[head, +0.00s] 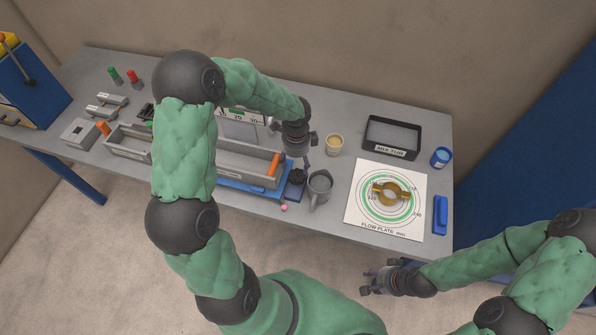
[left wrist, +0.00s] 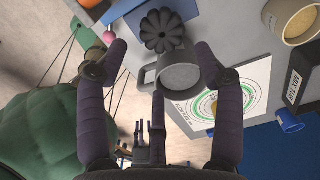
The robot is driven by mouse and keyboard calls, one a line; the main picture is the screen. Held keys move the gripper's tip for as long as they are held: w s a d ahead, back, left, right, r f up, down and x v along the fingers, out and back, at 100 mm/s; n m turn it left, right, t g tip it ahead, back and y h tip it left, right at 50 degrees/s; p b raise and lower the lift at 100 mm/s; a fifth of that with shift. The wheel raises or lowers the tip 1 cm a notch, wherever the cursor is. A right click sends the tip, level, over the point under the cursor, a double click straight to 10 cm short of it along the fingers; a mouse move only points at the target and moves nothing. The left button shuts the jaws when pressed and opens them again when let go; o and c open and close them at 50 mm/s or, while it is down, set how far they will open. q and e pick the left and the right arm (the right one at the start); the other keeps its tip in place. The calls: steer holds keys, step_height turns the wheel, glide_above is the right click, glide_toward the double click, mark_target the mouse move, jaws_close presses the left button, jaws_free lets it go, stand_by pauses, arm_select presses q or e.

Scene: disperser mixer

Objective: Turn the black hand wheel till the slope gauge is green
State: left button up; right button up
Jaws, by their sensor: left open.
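The black hand wheel (head: 297,177), a lobed knob, sits at the right end of the blue base of a grey tilted trough (head: 240,165). In the left wrist view the hand wheel (left wrist: 167,30) is near the top, beyond the fingertips. My left gripper (head: 306,160) is over the bench just above the wheel, open and empty, with fingers spread (left wrist: 162,55). The slope gauge (head: 238,116), a white scale marked 10, 20, 30 with a green band, is partly hidden by my left arm; its pointer is unclear. My right gripper (head: 366,282) hangs before the bench.
A grey mug (head: 319,187) stands right of the wheel, close to my left fingers. A pink ball-ended part (head: 284,207) is at the bench's front edge. A beige cup (head: 334,145), black tray (head: 366,147) and flow plate (head: 355,215) lie to the right.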

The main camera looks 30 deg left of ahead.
mark_target(297, 175)
arm_select(q)
steer(key=f, duration=0.8)
steer(key=shift+w+f+b, duration=0.1)
steer(key=shift+w+b, duration=0.1)
steer(key=shift+b, duration=0.2)
steer(key=c, duration=0.8)
